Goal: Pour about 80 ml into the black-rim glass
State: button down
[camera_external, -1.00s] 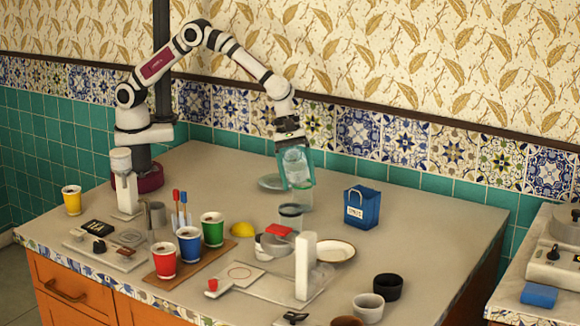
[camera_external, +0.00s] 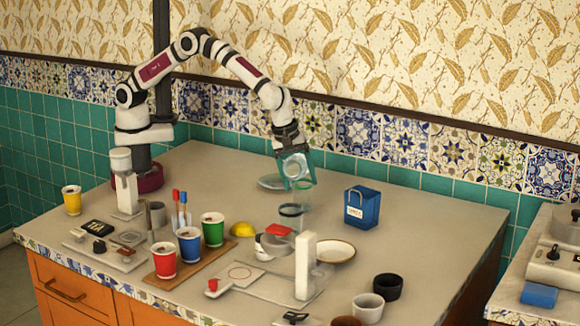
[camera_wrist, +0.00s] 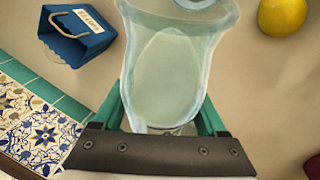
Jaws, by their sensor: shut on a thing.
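My gripper (camera_external: 295,170) has teal fingers and is shut on a clear glass vessel (camera_wrist: 175,75). The vessel is tilted, and pale liquid shows inside it in the wrist view. In the external view the vessel (camera_external: 294,167) is held above the table, above and close to the black-rim glass (camera_external: 290,210). That glass stands upright, its dark rim showing. A faint green-rim clear glass stands just behind it (camera_external: 304,192). A round rim shows at the top of the wrist view (camera_wrist: 200,3); I cannot tell which glass it is. No falling stream can be made out.
A blue bag (camera_external: 361,208) stands to the right, and a yellow lemon (camera_external: 242,229) lies to the left. Several coloured cups stand on a wooden board (camera_external: 152,281) at left.

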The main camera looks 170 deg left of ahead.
jog(key=shift+w+g+y, duration=0.2)
jog(key=shift+g+y, duration=0.1)
jog(key=shift+g, duration=0.4)
dwell(0.6)
jog(key=shift+f, duration=0.25)
jog(key=shift+s+f+g, duration=0.1)
jog(key=shift+s+g, duration=0.2)
jog(key=shift+s, duration=0.25)
jog(key=shift+s+a+f, duration=0.1)
jog(key=shift+s, duration=0.05)
dwell(0.3)
jog(key=shift+s+f+g+y, duration=0.1)
jog(key=shift+f+g+y, duration=0.2)
jog(key=shift+f+g, duration=0.15)
dwell(0.9)
jog(key=shift+g, duration=0.25)
dwell(0.5)
jog(key=r+t, duration=0.2)
jog(key=shift+s+t+h, duration=0.2)
jog(key=shift+t+h, duration=0.1)
jog(key=shift+h, duration=0.1)
jog(key=shift+w+t+h, duration=0.25)
jog(key=shift+t+h, duration=0.15)
jog(key=shift+t, duration=0.4)
